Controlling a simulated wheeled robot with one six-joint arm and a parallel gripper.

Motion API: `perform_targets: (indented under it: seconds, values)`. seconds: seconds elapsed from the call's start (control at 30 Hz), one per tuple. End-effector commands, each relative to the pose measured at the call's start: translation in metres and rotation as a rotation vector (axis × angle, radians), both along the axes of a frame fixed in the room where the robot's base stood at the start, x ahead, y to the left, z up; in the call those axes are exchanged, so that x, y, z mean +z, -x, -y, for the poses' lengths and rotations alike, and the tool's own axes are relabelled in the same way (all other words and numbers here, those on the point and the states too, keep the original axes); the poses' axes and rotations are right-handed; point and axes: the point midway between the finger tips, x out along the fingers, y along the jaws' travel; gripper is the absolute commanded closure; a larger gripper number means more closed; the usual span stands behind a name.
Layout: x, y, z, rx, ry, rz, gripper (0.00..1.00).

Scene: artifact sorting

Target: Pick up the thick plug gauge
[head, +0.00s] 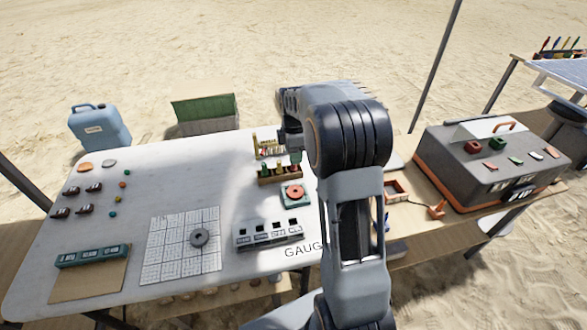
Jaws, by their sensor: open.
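A small wooden rack (280,180) stands near the far right part of the white table and holds a few upright pieces with coloured tops, green, red and yellowish. They look like plug gauges. At this size I cannot tell which one is the thick plug gauge. My gripper (292,157) hangs over the rack, close to the upright pieces, and is open with nothing seen in it. Its fingertips are small and partly hidden, so I cannot tell whether they touch a piece.
A second rack (268,148) stands just behind. In front are an orange-ringed block (293,193) and a grey slotted block (268,234). A grey ring (199,238) lies on a gridded sheet (160,250). A grey case (490,165) stands right. Left-centre table is mostly clear.

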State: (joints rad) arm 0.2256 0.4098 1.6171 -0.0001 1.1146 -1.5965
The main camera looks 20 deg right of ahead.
Motion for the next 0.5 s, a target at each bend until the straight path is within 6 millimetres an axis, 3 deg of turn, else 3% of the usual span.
perform_targets:
  seconds: [0.2,0.5]
  values:
    - [-0.029,0.001,0.000,0.000,0.000,-0.002,0.52]
    - [-0.035,0.001,0.000,0.000,0.000,0.000,0.52]
